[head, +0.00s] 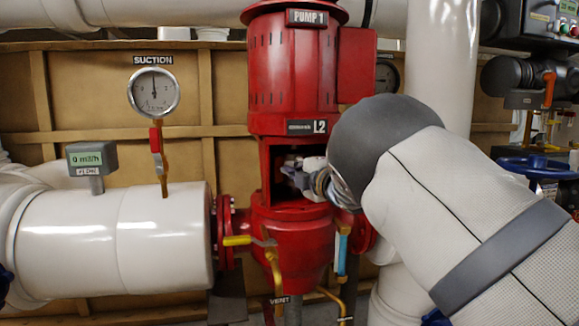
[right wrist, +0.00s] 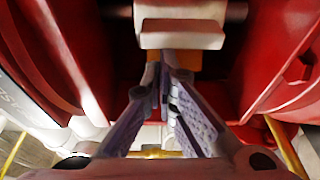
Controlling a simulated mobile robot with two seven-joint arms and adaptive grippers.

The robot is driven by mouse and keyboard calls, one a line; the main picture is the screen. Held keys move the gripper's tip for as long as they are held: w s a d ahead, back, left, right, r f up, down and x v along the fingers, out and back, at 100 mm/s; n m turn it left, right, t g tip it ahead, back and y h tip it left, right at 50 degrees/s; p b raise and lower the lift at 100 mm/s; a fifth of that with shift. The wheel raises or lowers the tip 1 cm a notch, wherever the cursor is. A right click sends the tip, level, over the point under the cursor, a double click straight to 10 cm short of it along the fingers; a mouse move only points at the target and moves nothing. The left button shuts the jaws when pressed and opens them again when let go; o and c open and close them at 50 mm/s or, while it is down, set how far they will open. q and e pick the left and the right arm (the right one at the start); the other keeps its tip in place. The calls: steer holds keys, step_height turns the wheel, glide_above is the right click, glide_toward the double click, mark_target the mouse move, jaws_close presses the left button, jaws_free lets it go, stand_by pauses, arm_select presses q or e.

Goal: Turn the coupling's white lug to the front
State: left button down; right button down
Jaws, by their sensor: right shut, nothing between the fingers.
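The coupling sits in the dark opening of the red pump (head: 292,225), below the L2 plate; in the head view my right gripper and wrist mostly cover it. In the right wrist view a white block, which looks like the white lug (right wrist: 180,35), stands at the top middle, just beyond the fingertips. An orange part (right wrist: 186,63) shows below it. My right gripper (head: 293,172) reaches into the opening from the right. In the right wrist view its fingers (right wrist: 167,75) are together and empty, just below the lug; whether they touch it I cannot tell. My left gripper is not in view.
The red walls (right wrist: 60,60) of the opening stand close on both sides of my right fingers. A yellow-handled valve (head: 238,240) and a blue-handled one (head: 342,243) sit low by the pump. A white pipe (head: 443,60) rises behind my right arm.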

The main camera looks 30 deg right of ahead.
steer(key=shift+s+d+r, duration=0.1)
steer(key=shift+d+r, duration=0.05)
steer(key=shift+d, duration=0.1)
